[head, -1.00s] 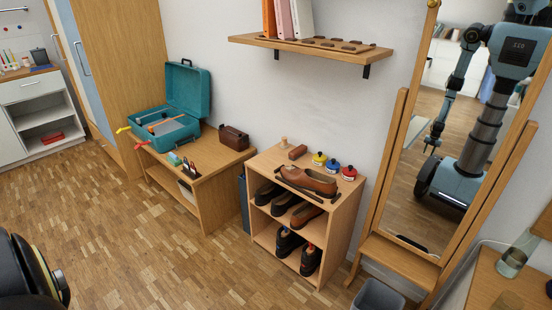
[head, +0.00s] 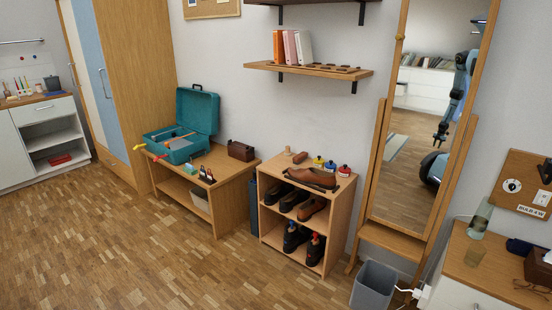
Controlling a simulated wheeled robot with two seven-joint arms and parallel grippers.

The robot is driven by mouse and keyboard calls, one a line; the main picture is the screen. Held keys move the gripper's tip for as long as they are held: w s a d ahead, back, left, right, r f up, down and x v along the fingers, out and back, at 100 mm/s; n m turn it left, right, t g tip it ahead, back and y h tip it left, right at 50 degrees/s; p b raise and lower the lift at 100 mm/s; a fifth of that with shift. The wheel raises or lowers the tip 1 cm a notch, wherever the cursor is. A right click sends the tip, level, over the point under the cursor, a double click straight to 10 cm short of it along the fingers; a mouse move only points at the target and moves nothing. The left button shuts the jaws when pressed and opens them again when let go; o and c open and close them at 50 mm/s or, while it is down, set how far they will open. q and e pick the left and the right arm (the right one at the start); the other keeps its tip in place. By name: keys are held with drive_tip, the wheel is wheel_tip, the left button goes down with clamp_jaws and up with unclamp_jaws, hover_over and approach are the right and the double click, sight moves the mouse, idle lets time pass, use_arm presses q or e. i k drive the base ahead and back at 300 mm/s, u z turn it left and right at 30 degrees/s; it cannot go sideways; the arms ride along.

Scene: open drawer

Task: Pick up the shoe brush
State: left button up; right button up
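A small reddish-brown block, which looks like the shoe brush (head: 300,157), lies on top of the wooden shoe rack (head: 272,184) near its back edge. It lies between a pale wooden knob-like piece (head: 288,150) and several small coloured tins (head: 330,166). A brown leather shoe (head: 312,178) lies in front of it on the same top. Neither of my grippers is directly in view. The mirror (head: 420,120) reflects part of my body and one arm, too small to tell its gripper's state.
A low wooden bench (head: 233,190) with an open teal case (head: 196,112) stands left of the rack. A grey bin (head: 373,286) stands at the front right. A shelf with books (head: 305,68) hangs above the rack. The wooden floor (head: 120,250) in front is clear.

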sight(298, 159)
drive_tip(key=u, duration=0.55)
drive_tip(key=i, duration=1.95)
drive_tip(key=z, duration=0.75)
drive_tip(key=i, duration=1.1)
drive_tip(key=z, duration=1.1)
